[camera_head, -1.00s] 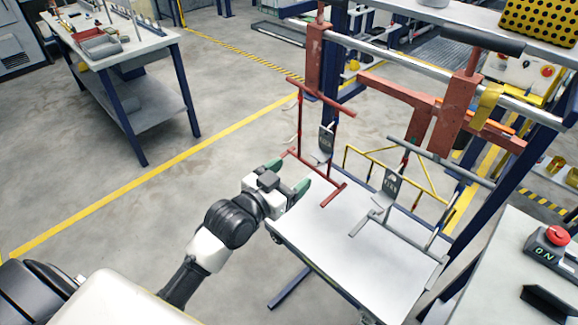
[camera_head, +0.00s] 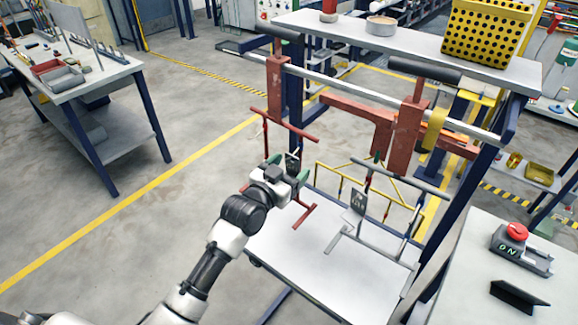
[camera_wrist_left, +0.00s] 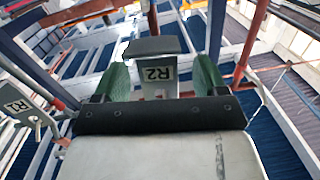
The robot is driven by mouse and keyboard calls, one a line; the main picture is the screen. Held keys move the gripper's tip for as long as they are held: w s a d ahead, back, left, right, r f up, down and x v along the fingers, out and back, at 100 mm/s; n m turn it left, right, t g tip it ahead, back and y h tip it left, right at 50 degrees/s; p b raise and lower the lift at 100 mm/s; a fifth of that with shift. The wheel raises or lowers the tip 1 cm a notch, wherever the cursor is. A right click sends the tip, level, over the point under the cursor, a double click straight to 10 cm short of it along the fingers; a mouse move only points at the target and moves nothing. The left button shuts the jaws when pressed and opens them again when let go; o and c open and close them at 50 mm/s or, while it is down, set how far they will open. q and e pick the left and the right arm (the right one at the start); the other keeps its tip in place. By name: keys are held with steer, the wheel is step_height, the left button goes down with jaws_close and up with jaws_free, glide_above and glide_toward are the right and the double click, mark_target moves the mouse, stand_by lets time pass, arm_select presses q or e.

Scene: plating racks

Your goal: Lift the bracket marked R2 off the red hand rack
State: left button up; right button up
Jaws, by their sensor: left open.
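The red hand rack (camera_head: 290,127) hangs under the rail, with a red crossbar at the top and another at the bottom. The grey bracket marked R2 (camera_wrist_left: 158,72) hangs on it; its upper part (camera_head: 293,161) shows in the head view. My left gripper (camera_head: 289,168) is at the bracket, its green fingers apart on either side of it. In the left wrist view the R2 label faces me between the two fingers, with small gaps visible. The bracket's lower part is hidden behind my gripper. My right gripper is out of view.
A grey rack with a grey bracket (camera_head: 356,204) hangs to the right. A bracket marked R1 (camera_wrist_left: 19,106) is at the left of the wrist view. A white table (camera_head: 325,265) lies below. A red button box (camera_head: 520,248) stands at right.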

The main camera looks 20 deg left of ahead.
arm_select(q)
steer(key=shift+c, duration=0.3)
steer(key=c, duration=1)
steer(key=shift+r, duration=0.15)
steer(key=shift+s+r+p, duration=0.15)
steer(key=shift+r+p, duration=0.2)
steer(key=shift+p, duration=0.3)
steer(key=shift+s, duration=0.1)
